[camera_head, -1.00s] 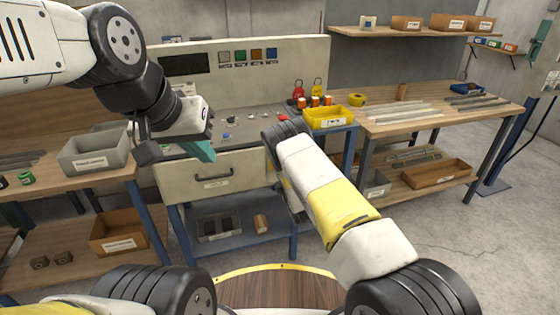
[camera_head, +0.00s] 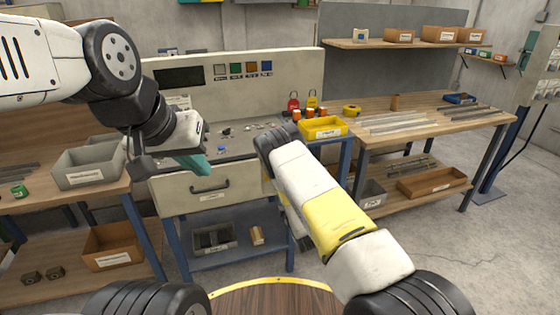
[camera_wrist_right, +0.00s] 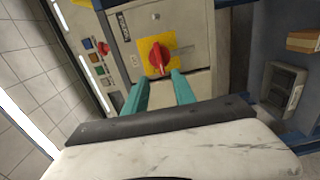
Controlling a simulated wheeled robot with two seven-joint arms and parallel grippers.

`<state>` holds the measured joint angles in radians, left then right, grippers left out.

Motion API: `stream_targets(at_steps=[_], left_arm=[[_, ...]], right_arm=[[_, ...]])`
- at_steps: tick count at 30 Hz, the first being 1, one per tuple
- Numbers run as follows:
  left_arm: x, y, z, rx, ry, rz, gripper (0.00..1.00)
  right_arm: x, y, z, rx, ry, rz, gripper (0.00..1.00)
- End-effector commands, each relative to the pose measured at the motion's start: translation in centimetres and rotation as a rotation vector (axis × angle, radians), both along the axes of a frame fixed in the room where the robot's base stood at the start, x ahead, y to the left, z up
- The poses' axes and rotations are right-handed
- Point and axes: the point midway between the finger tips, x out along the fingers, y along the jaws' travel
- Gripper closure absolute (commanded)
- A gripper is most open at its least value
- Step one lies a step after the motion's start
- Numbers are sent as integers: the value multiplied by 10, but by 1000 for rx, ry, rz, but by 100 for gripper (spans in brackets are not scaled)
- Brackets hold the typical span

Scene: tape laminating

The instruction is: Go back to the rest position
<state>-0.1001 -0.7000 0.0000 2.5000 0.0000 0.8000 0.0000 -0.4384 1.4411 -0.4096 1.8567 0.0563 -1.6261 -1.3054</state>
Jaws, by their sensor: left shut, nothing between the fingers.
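My left gripper (camera_head: 200,165) has teal fingers and hangs in front of the grey control console (camera_head: 170,195), near its left side and above the drawer. Its fingers are shut with nothing held. My right arm reaches forward at the middle of the head view, and its gripper is hidden there behind the arm. In the right wrist view, the teal fingers of my right gripper (camera_wrist_right: 160,92) are apart and empty. They point toward a red rotary switch (camera_wrist_right: 158,56) on a yellow plate. I cannot tell how far the switch is from the fingertips.
A grey bin (camera_head: 90,178) is on the left bench. A yellow bin (camera_head: 322,132) stands at the console's right, by red and yellow padlocks (camera_head: 312,103). The right workbench (camera_head: 480,121) holds metal strips. Open floor (camera_head: 460,250) lies at the lower right.

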Motion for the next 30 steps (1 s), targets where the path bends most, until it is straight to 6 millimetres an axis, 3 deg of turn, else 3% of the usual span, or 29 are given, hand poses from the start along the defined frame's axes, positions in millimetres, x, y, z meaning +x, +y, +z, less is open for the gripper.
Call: stream_targets(at_steps=[7, 14, 20, 23, 30], left_arm=[[0, 0, 0, 0, 0, 0, 100], [0, 0, 0, 0, 0, 0, 100], [0, 0, 0, 0, 0, 0, 100], [0, 0, 0, 0, 0, 0, 100], [0, 0, 0, 0, 0, 0, 100]], right_arm=[[39, -30, 74, 208, 160, -148, 68], [43, -62, 157, 492, 370, -292, 68], [14, -84, 227, 729, 543, -386, 68], [-11, -91, 259, 839, 629, -426, 68], [-96, -105, 327, 1062, 823, -518, 68]])
